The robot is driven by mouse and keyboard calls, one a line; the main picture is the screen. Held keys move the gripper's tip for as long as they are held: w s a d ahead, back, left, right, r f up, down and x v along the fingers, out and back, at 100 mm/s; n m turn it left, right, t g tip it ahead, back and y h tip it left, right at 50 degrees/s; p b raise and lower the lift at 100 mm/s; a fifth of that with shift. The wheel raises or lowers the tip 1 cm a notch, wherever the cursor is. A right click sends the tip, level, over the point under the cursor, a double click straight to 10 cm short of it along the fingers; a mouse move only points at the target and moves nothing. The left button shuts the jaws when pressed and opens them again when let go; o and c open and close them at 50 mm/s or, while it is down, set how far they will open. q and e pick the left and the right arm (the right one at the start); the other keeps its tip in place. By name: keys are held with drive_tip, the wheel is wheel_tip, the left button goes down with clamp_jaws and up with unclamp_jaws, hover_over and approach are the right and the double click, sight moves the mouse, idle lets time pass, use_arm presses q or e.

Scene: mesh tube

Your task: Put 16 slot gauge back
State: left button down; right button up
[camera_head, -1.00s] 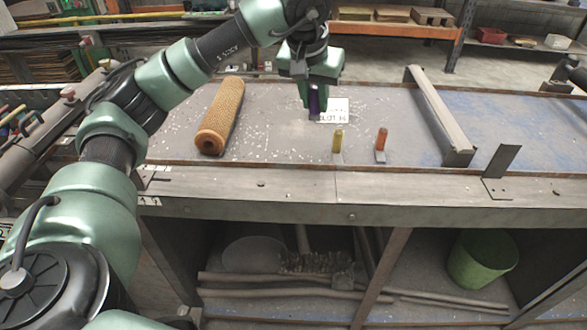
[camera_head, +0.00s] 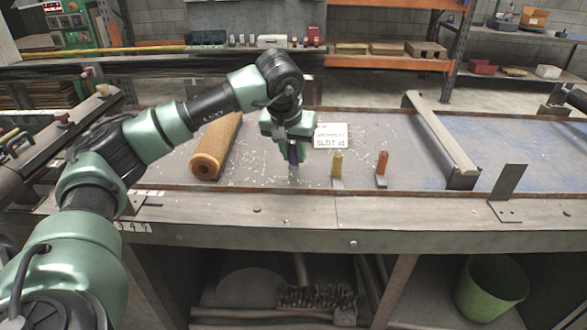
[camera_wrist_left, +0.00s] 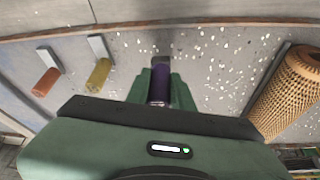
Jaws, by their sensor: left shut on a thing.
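My left gripper (camera_head: 292,150) points down over the bench and is shut on a gauge with a purple handle (camera_head: 293,155). In the left wrist view the purple handle (camera_wrist_left: 159,90) sits between the fingers, with a small grey end piece (camera_wrist_left: 160,59) beyond it. Whether its lower end touches the bench is unclear. A white card (camera_head: 331,137) marked SLOT, its number hard to read, lies just right of and behind the gripper. My right gripper is out of view.
An orange mesh tube (camera_head: 215,150) lies left of the gripper, near the bench's left side. A grey rail (camera_head: 440,138) crosses the bench on the right, with an upright bracket (camera_head: 507,182) at the front edge. Between the tube and the gauges the surface has pale flecks.

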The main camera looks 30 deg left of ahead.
sight(293, 164)
use_arm(q)
drive_tip(key=shift+f, duration=0.6)
wheel_tip(293, 164, down, 3)
drive_tip(key=shift+f, duration=0.3)
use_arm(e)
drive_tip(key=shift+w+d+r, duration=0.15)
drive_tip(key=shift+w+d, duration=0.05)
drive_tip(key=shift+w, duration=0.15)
use_arm(q)
drive_tip(key=shift+f, duration=0.1)
drive_tip(key=c, duration=1.2)
unclamp_jaws()
drive_tip(key=shift+c, duration=0.2)
drive_tip(key=shift+r, duration=0.2)
drive_tip(key=v, duration=1.2)
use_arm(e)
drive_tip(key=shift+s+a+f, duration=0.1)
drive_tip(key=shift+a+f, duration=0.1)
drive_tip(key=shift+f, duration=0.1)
